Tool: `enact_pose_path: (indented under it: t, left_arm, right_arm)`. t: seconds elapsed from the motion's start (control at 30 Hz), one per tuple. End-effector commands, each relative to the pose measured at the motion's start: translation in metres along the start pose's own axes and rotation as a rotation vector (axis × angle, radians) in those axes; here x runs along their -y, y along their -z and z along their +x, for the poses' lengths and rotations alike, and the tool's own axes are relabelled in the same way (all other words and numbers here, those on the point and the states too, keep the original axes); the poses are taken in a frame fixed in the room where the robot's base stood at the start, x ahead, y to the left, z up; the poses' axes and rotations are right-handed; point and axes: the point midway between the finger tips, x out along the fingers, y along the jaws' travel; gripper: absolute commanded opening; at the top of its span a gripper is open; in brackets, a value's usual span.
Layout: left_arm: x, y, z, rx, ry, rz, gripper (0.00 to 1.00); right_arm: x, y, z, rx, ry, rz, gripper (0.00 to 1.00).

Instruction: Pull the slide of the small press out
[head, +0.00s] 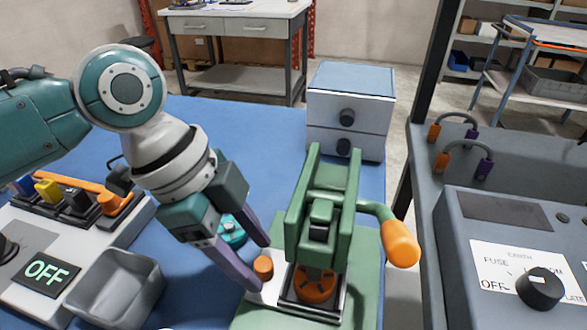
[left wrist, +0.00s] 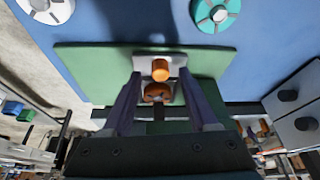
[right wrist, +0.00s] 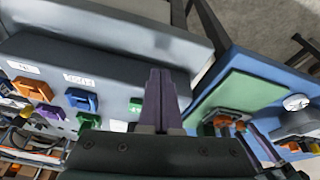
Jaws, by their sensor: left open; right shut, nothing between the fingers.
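The small press (head: 322,205) is green and stands on a green base plate on the blue table. Its orange-ended lever (head: 400,243) points to the right. The slide (head: 268,288) is a pale plate with an orange knob (head: 264,267) at the left of the press, under the ram. My left gripper (head: 255,265) is open, its purple fingers on either side of the knob. In the left wrist view the knob (left wrist: 160,70) sits between the fingertips; I cannot tell whether they touch it. My right gripper (right wrist: 160,95) is shut and empty, away from the press, in the right wrist view.
A grey bin (head: 115,288) and a panel with an OFF display (head: 45,270) are at the left. A teal round part (head: 232,232) lies behind the left fingers. A white drawer box (head: 348,110) stands behind the press. A grey console (head: 515,250) is at the right.

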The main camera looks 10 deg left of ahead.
Motion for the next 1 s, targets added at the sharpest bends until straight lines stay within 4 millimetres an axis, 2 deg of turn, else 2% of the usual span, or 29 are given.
enact_pose_path:
  t: [0.1, 0.4, 0.93, 1.0]
  left_arm:
    - [-0.0003, 0.0, 0.0108, 0.0, -0.001, 0.001, 0.59]
    - [-0.0001, 0.0001, 0.0135, 0.0, 0.001, 0.001, 0.59]
    - [0.0, 0.0001, 0.0131, 0.0, 0.001, 0.001, 0.01]
    - [0.0, 0.0, 0.0131, 0.0, 0.001, 0.001, 0.0]
  right_arm:
    - [0.0001, -0.0009, 0.0023, 0.0, 0.0, 0.0, 0.0]
    - [0.0002, -0.001, 0.0023, 0.001, 0.0, 0.0, 0.0]
    - [0.0002, -0.0011, 0.0024, 0.001, 0.0, 0.0, 0.0]
    - [0.0002, -0.0012, 0.0024, 0.001, 0.0, 0.0, 0.0]
